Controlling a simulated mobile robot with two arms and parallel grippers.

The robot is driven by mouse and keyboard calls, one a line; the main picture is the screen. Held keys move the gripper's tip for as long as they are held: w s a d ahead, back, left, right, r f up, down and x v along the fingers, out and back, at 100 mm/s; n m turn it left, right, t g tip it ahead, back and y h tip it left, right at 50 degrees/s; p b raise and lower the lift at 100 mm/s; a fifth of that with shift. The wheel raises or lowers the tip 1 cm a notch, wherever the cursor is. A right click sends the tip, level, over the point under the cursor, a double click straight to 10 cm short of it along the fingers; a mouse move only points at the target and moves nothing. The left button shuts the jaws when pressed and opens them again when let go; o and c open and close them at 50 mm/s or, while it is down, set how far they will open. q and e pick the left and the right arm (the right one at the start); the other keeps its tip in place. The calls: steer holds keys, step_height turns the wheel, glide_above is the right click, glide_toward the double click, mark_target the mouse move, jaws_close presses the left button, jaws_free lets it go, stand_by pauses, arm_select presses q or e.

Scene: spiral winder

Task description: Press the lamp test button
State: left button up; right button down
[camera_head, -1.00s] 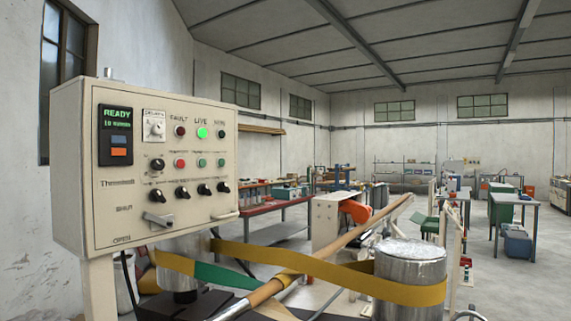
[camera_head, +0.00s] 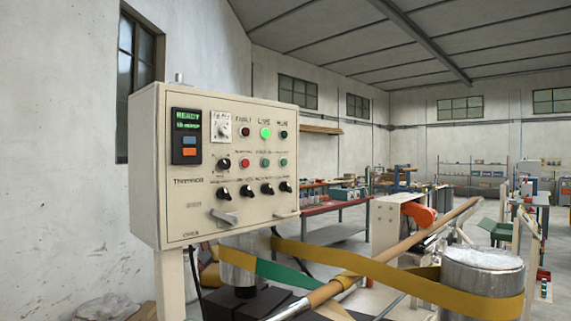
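A cream control box (camera_head: 160,205) stands on a post at the left of the head view. Its front panel carries a green-lit display (camera_head: 187,120) reading READY and a row of lamps. The middle lamp (camera_head: 265,133), labelled LIVE, glows green. Below the lamps are a red button (camera_head: 245,163) and two green buttons, with a black knob to their left. Their small labels are too blurred to tell which is the lamp test button. Several black knobs (camera_head: 246,191) and a lever (camera_head: 224,217) sit lower down. Neither of my grippers is in view.
A yellow and green belt (camera_head: 375,272) runs around a metal drum (camera_head: 483,275) in front, crossed by a long wooden rod (camera_head: 400,245). A red workbench (camera_head: 330,207) and other tables stand behind.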

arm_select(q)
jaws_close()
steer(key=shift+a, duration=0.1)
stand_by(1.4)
